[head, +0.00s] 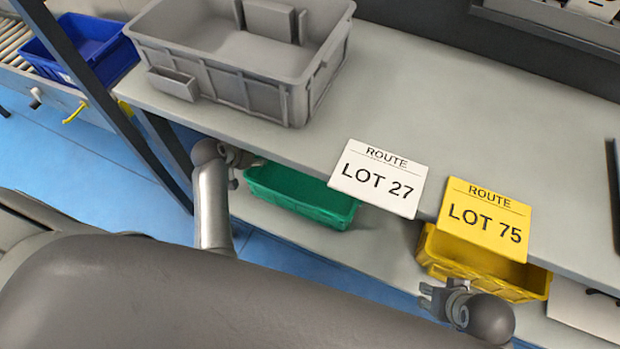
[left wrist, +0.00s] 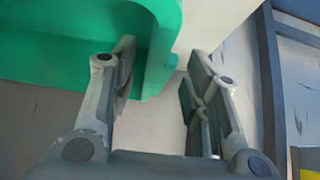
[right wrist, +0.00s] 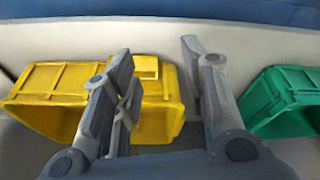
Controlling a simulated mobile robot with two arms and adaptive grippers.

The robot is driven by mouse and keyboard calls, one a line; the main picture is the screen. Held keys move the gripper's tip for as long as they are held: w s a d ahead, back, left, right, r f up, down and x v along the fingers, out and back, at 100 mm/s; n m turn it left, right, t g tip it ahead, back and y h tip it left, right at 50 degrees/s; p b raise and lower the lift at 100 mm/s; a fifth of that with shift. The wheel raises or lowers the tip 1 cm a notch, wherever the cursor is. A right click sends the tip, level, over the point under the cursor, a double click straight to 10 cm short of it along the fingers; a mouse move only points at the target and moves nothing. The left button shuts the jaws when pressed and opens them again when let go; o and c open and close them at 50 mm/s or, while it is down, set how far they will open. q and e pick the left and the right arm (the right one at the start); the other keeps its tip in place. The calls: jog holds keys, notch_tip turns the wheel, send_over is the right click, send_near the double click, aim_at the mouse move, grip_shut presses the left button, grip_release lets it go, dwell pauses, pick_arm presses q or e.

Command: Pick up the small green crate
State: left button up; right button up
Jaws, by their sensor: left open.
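The small green crate (head: 300,197) stands on the lower shelf, partly under the tabletop and the white LOT 27 sign. My left gripper (head: 242,168) is at its left end. In the left wrist view the green crate (left wrist: 60,45) fills the upper left. The open left fingers (left wrist: 163,58) stand on either side of its end wall, one seemingly over the inside, with a gap to the wall. My right gripper (head: 441,297) is open and empty in front of the yellow crate (head: 480,268); its fingers (right wrist: 160,58) are spread in the right wrist view.
A large grey crate (head: 215,75) sits on the tabletop (head: 480,110), whose edge overhangs the shelf. The white LOT 27 sign (head: 378,178) and yellow LOT 75 sign (head: 484,218) hang at that edge. A blue crate (head: 85,45) is far left. A shelf gap separates green and yellow crates.

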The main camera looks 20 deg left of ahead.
pick_arm(q)
jog(key=shift+b+x, duration=0.65)
jog(key=shift+x, duration=1.25)
jog(key=shift+d+r, duration=0.1)
pick_arm(e)
jog(key=v, duration=0.4)
jog(key=shift+d+r, duration=0.1)
jog(key=shift+r, duration=0.05)
pick_arm(q)
grip_shut()
